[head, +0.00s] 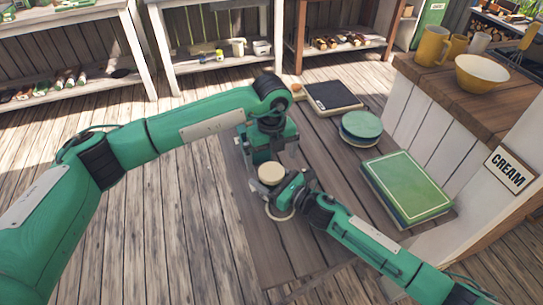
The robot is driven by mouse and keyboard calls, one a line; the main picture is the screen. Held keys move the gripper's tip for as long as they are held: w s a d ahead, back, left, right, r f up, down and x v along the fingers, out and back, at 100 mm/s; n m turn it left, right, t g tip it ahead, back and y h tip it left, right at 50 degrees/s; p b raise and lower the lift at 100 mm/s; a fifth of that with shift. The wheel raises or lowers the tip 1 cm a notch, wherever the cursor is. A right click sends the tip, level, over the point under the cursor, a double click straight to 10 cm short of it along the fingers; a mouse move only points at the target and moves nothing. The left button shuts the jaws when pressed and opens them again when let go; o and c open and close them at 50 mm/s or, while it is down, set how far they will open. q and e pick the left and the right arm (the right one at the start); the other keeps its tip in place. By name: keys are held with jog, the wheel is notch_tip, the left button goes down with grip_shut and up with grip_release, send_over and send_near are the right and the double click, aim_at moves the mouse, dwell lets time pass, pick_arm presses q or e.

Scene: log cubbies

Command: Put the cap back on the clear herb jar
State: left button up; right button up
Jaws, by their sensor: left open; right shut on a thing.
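A pale round cap (271,173) shows near the left edge of the small table, with its flat top facing up. It appears to sit over the clear herb jar (272,189), whose body is mostly hidden; I cannot tell whether the cap is seated. My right gripper (276,192) is shut on the jar's side, just below the cap. My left gripper (258,163) is open and points down just behind the cap, apart from it as far as I can see. A pale ring (281,215) shows on the tabletop below the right gripper.
A green book (406,184), a round green-topped container (361,126) and a dark square board (332,96) lie on the table (330,155). A counter to the right holds yellow mugs (432,45) and a bowl (482,73). The table's front is clear.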

pick_arm(q)
notch_tip(320, 180, up, 12)
dwell(0.5)
pick_arm(e)
jog(key=o, duration=2)
jog(key=shift+c, duration=0.2)
jog(key=b+v, duration=0.2)
jog(key=v, duration=1)
jog(key=shift+s+d, duration=0.2)
jog(key=shift+s, duration=0.05)
pick_arm(q)
jog(key=shift+f, duration=1.2)
pick_arm(e)
jog(key=shift+s+d, duration=0.35)
jog(key=shift+d, duration=0.1)
